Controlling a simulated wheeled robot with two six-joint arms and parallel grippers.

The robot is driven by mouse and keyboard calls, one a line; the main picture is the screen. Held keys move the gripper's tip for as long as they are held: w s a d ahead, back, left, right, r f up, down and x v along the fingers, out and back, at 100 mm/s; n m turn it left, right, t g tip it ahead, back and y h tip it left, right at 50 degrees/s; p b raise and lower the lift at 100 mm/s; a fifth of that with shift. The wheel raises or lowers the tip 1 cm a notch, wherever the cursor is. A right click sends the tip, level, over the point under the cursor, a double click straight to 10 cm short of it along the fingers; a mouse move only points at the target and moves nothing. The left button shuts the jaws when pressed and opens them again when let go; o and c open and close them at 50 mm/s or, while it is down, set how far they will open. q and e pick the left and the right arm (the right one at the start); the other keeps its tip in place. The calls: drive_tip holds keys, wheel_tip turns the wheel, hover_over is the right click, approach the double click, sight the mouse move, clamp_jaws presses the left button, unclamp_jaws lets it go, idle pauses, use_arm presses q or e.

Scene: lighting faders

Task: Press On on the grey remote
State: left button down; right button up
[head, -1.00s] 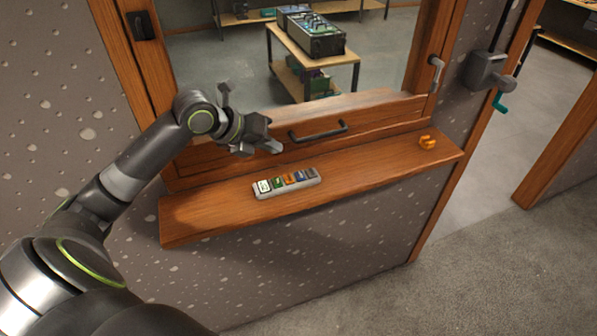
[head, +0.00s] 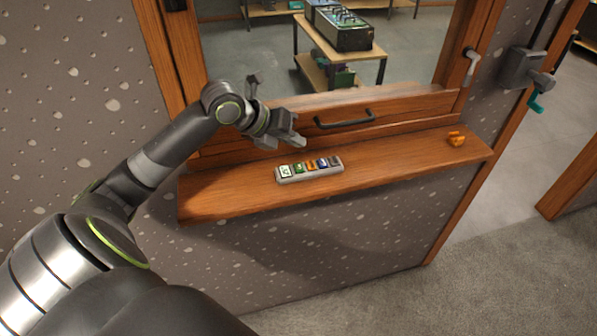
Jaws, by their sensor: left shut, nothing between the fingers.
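The grey remote (head: 309,177) lies on the wooden ledge (head: 400,166) below the window. It has a row of several coloured buttons: a white one at its left end, then green, orange, blue and dark ones. The button labels are too small to read, so I cannot tell which is On. My left gripper (head: 299,142) is shut and empty. It hovers above and a little behind the remote's left part, apart from it. My right gripper is not in view.
A black handle (head: 344,119) is on the window frame just behind the ledge. A small orange object (head: 456,139) lies at the ledge's right end. A grey box with a teal crank (head: 536,101) is on the wall at right. The ledge between is clear.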

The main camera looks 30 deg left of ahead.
sight(299, 167)
use_arm(q)
wheel_tip(299, 167, down, 4)
drive_tip(key=b, duration=0.2)
drive_tip(key=shift+b, duration=0.3)
drive_tip(key=shift+f, duration=0.35)
idle(0.7)
drive_tip(key=shift+b, duration=0.3)
idle(0.4)
drive_tip(key=shift+f+b, duration=0.4)
drive_tip(key=shift+b, duration=0.05)
drive_tip(key=shift+f+b, duration=0.35)
idle(0.4)
drive_tip(key=shift+r, duration=0.15)
drive_tip(key=shift+r+p, duration=0.5)
drive_tip(key=shift+r, duration=0.15)
